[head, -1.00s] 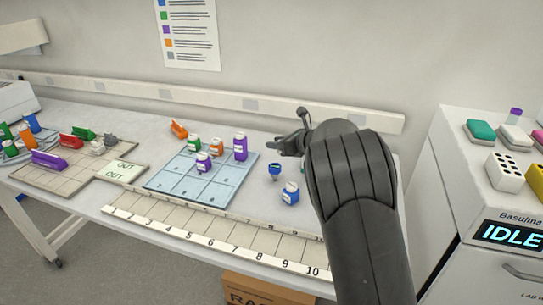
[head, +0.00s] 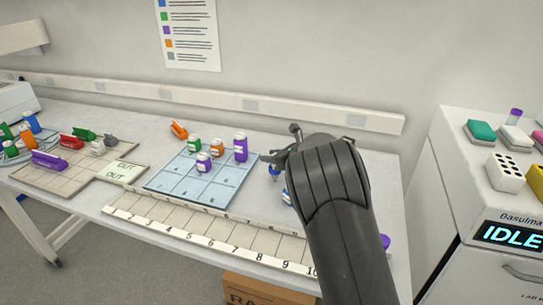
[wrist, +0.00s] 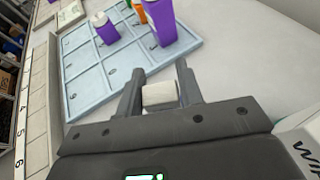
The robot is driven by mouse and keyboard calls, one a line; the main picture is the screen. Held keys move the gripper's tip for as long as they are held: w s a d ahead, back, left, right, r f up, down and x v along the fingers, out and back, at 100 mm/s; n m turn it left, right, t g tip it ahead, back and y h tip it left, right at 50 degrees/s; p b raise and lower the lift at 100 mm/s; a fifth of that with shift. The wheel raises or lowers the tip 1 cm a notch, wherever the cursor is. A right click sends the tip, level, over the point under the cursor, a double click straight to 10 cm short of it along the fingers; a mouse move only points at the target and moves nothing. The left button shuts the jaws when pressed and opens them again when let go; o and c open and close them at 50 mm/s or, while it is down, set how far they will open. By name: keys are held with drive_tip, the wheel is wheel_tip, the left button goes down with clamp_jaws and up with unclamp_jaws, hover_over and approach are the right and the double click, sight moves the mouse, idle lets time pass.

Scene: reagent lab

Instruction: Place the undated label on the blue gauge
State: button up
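My gripper (head: 275,158) is over the right part of the bench, right of the blue grid tray. In the wrist view its fingers (wrist: 160,92) are closed on both sides of a small plain white block (wrist: 160,95), which may be the undated label; no writing is visible on it. A small blue item with a pale top (head: 274,172), possibly the blue gauge, is on the bench just below the gripper in the head view. A blue bottle (head: 287,196) stands nearby, mostly hidden by my arm.
The blue grid tray (head: 160,184) holds purple, green and orange bottles. A numbered rack (head: 180,228) runs along the front edge. A beige tray (head: 50,177) with coloured pieces is at left. A purple item (head: 385,241) shows right of my arm. A machine reading IDLE (head: 507,234) is at right.

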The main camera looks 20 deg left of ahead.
drive_tip(key=o, duration=0.3)
drive_tip(key=shift+o, duration=0.2)
drive_tip(key=shift+r, duration=0.2)
drive_tip(key=v, duration=1.2)
drive_tip(key=shift+d, duration=0.1)
